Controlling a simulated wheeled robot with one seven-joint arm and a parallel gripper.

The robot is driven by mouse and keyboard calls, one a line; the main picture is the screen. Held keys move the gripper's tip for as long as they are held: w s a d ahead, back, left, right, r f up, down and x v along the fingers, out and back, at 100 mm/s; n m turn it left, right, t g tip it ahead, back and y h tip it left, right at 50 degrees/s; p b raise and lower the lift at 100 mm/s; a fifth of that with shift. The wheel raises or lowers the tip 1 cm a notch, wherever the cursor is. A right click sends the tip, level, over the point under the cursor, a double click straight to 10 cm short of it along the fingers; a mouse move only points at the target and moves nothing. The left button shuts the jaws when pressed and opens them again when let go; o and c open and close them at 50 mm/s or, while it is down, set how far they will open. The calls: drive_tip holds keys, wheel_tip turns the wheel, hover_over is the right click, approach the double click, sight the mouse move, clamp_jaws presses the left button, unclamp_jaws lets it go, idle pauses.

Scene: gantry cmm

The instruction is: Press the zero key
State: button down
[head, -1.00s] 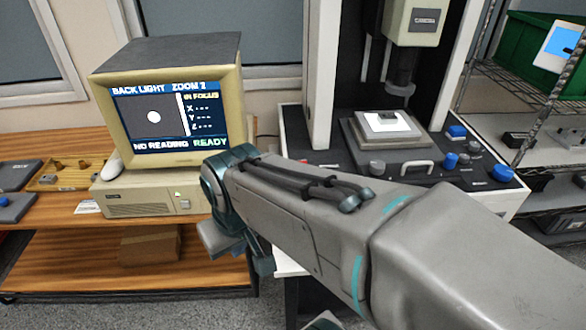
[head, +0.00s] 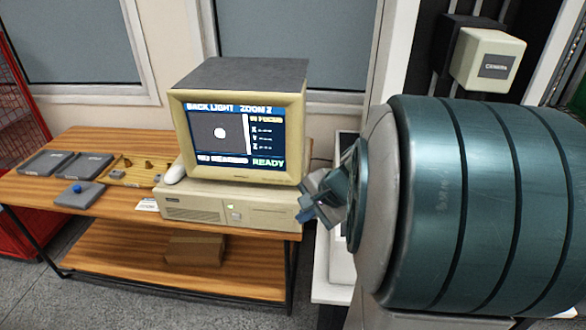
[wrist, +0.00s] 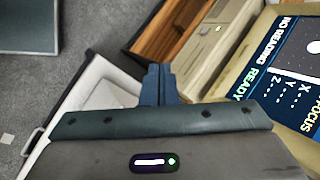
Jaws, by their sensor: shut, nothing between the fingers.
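I cannot make out a key marked zero in either current view. The beige monitor (head: 238,127) on the wooden bench shows "BACK LIGHT ZOOM 2", "IN FOCUS", blurred coordinate rows and "READY". It stands on a beige computer case (head: 222,208). My gripper (head: 306,215) is at the right end of the case in the head view; whether it touches the case cannot be told. In the wrist view my gripper (wrist: 158,74) has its fingers shut and empty, with the monitor (wrist: 292,70) to the right. My arm hides most of the measuring machine and its panel.
The camera head (head: 488,58) is at upper right. A cardboard box (head: 195,250) sits on the lower shelf.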

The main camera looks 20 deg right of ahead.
drive_tip(key=w+d+f+m+t+h+p, duration=0.1)
drive_tip(key=d+m+t+h, duration=0.1)
drive_tip(key=d+m, duration=0.8)
drive_tip(key=d+t, duration=0.1)
drive_tip(key=d, duration=0.6)
drive_tip(key=shift+w+m+t+p, duration=0.3)
drive_tip(key=shift+w+m+t, duration=0.1)
wheel_tip(320, 180, down, 8)
drive_tip(key=b, duration=0.6)
drive_tip(key=shift+r, duration=0.25)
drive_tip(key=shift+f+b, duration=0.7)
drive_tip(key=shift+b, duration=0.1)
drive_tip(key=shift+f+b, duration=0.4)
drive_tip(key=shift+b, duration=0.15)
